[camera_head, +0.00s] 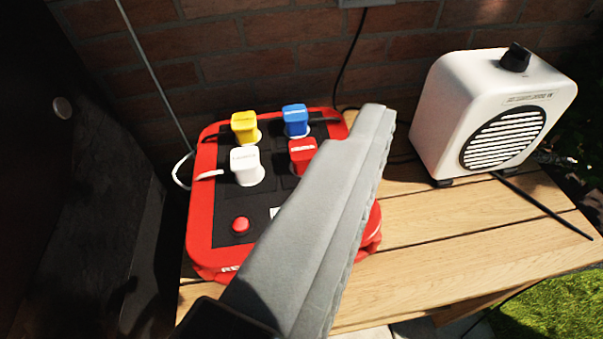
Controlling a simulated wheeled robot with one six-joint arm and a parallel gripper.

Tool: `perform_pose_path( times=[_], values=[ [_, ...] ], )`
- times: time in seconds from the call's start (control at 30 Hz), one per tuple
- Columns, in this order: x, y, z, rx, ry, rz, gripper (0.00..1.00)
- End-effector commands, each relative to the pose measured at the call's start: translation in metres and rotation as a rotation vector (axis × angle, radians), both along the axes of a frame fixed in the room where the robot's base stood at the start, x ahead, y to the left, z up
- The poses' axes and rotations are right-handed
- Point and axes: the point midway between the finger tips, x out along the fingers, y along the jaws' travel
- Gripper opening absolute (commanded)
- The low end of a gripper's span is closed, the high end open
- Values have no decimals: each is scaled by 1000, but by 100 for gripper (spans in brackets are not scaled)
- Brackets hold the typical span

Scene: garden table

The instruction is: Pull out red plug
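The red plug (302,150) sits upright in the black top of a red power box (202,222), at the right of the nearer row of plugs. My grey gripper (374,118) reaches up from the bottom middle across the box. Its tip shows to the right of and beyond the red plug. Its side passes close to the plug's lower right, but I cannot tell whether they touch. Only one broad finger shape shows clearly, so its opening is hidden. Nothing shows held at the tip.
A yellow plug (245,127), a blue plug (295,121) and a white plug (246,165) stand close around the red one. A red button (241,225) is nearer. A white heater-like box (490,110) stands right on the wooden table (430,235). A brick wall (250,60) is behind.

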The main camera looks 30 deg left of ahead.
Motion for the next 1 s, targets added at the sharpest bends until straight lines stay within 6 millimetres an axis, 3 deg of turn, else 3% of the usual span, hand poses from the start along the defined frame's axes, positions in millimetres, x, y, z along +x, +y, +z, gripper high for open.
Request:
perform_pose_path(
  times=[0.1, 0.4, 0.7, 1.0],
  values=[
    [32, 11, -10, -29, 129, 34, 65],
    [98, 45, -44, -114, 455, 128, 65],
    [150, 85, -83, -212, 773, 235, 65],
    [191, 130, -125, -320, 1086, 352, 65]
  ],
)
